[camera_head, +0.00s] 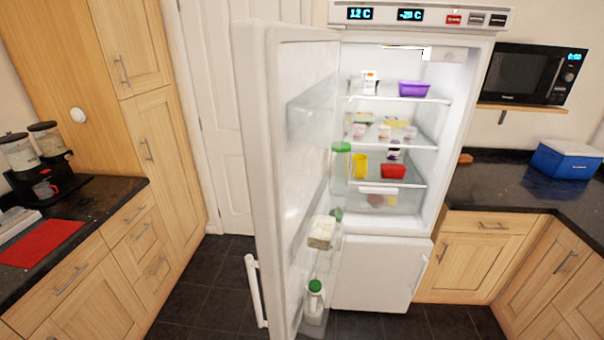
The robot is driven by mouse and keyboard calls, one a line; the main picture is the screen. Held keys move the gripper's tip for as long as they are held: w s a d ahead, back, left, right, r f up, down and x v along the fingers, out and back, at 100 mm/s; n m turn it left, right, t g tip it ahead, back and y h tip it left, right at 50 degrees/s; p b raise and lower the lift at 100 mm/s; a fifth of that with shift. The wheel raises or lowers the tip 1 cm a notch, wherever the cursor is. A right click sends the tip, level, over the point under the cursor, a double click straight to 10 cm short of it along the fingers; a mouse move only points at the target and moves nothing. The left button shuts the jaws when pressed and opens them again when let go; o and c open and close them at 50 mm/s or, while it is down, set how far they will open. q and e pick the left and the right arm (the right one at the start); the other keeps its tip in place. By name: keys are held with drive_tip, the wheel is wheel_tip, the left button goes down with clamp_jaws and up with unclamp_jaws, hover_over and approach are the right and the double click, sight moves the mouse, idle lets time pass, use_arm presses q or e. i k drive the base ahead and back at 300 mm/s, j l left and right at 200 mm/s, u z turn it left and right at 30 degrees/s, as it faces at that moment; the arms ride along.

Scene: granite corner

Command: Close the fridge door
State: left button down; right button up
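The white fridge door (262,150) stands wide open, swung out toward me on the left side of the fridge (460,130). Its vertical white handle (255,290) is low on the door's outer left side. A milk bottle with a green cap (314,298) and a pale carton (322,232) sit on the door's inner shelves. Inside the fridge are a purple tub (414,88), a red tub (393,171) and a yellow cup (360,166). The lower white door (378,272) appears shut. Neither of my grippers shows in this view.
Dark tiled floor (205,285) is clear left of the door. Wooden cabinets with a dark worktop (100,205) stand at left, holding dispensers and a red mat (40,243). At right are another worktop (490,188), a blue box (566,162) and a microwave (525,75).

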sight(287, 74)
drive_tip(key=i+j+z, duration=0.1)
drive_tip(key=j+z, duration=0.15)
drive_tip(key=j, duration=0.3)
drive_tip(key=i+j+z, duration=0.1)
drive_tip(key=j+z, duration=0.2)
drive_tip(key=j, duration=0.3)
drive_tip(key=i+j+z, duration=0.2)
drive_tip(key=j, duration=0.15)
drive_tip(key=j+z, duration=0.15)
drive_tip(key=j, duration=0.2)
drive_tip(key=i+j+z, duration=0.2)
drive_tip(key=j, duration=0.2)
